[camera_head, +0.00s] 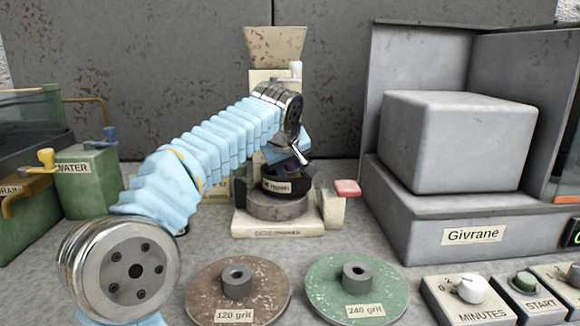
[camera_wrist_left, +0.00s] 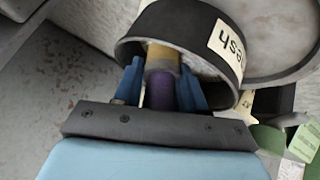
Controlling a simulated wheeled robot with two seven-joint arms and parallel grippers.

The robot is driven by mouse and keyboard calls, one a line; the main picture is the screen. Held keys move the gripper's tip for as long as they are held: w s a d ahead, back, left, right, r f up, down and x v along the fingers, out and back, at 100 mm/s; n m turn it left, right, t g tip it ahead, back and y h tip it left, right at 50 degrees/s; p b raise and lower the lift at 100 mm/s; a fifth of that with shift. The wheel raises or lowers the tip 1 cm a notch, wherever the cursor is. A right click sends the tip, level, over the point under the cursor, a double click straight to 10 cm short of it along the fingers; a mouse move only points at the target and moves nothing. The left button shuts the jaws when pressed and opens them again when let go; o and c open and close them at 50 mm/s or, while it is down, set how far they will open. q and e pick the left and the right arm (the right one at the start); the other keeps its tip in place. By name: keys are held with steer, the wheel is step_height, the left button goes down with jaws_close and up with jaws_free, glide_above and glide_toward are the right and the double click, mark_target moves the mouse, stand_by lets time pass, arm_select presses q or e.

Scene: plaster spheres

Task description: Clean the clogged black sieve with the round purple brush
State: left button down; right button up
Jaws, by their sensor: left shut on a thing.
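The black sieve (camera_head: 287,184) sits on a round metal platform in the middle of the bench in the head view. In the left wrist view the sieve (camera_wrist_left: 205,30) shows its dark rim, a label ending in "esh" and pale material inside. My left gripper (camera_head: 287,160) is over the sieve. In the wrist view its blue fingers (camera_wrist_left: 161,86) are shut on the round purple brush (camera_wrist_left: 160,92), whose tan upper band points into the sieve. The bristle end is hidden, so contact with the mesh is unclear. My right gripper is in neither view.
The round platform (camera_head: 277,207) belongs to a cream machine with a red-tipped lever (camera_head: 346,188). Brown (camera_head: 210,291) and green (camera_head: 325,290) grit discs lie in front. The grey Givrane box (camera_head: 425,222) stands right, and green water containers (camera_head: 88,184) stand left.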

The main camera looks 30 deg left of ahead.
arm_select(q)
steer(key=shift+w+r+p, duration=0.1)
steer(key=shift+w+p, duration=0.3)
steer(key=shift+w, duration=0.05)
steer(key=shift+w+a, duration=0.1)
steer(key=shift+w, duration=0.4)
steer(key=shift+s, duration=0.4)
steer(key=shift+s+b, duration=0.6)
steer(key=shift+s+f+b, duration=0.2)
steer(key=shift+s+b, duration=0.2)
steer(key=shift+s, duration=0.15)
steer(key=shift+s+r, duration=0.1)
steer(key=shift+s, duration=0.2)
